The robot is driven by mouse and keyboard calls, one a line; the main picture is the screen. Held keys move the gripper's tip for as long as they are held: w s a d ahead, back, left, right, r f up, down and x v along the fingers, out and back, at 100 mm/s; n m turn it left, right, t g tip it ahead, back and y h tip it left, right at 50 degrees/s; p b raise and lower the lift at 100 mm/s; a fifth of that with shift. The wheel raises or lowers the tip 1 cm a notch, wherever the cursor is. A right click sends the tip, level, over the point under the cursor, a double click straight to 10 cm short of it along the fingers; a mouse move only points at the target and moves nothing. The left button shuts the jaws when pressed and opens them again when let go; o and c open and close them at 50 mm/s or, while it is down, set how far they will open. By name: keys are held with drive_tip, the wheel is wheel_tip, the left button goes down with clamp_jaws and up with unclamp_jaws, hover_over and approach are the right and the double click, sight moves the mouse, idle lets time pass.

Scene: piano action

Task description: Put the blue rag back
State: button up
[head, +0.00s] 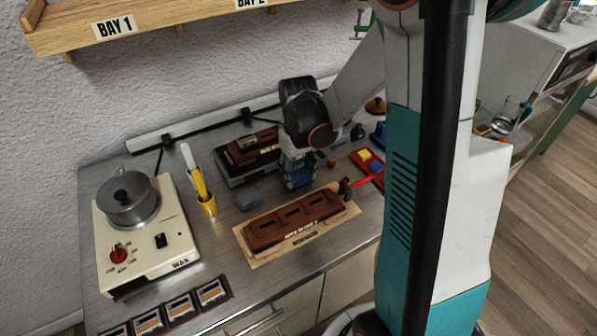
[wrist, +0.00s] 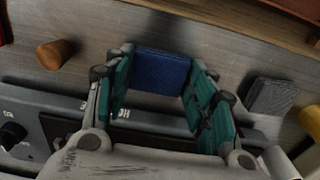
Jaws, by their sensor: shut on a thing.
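The blue rag (wrist: 162,72) is a small blue block-like folded piece between the green-padded fingers of my gripper (wrist: 158,85) in the wrist view. The fingers are shut on its two sides. In the head view my gripper (head: 298,176) points down over the middle of the metal worktop, behind the long brown piece on its board. Some blue shows between the fingers there, but the arm hides much of it. I cannot tell whether the rag touches the worktop.
A grey folded rag (head: 248,201) lies left of my gripper; a wooden cork-like piece (head: 331,162) stands to its right.

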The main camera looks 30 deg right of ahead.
sight(298, 175)
drive_tip(key=o, duration=1.2)
wheel_tip(298, 175, up, 12)
drive_tip(key=p, duration=0.4)
drive_tip(key=shift+r, duration=0.1)
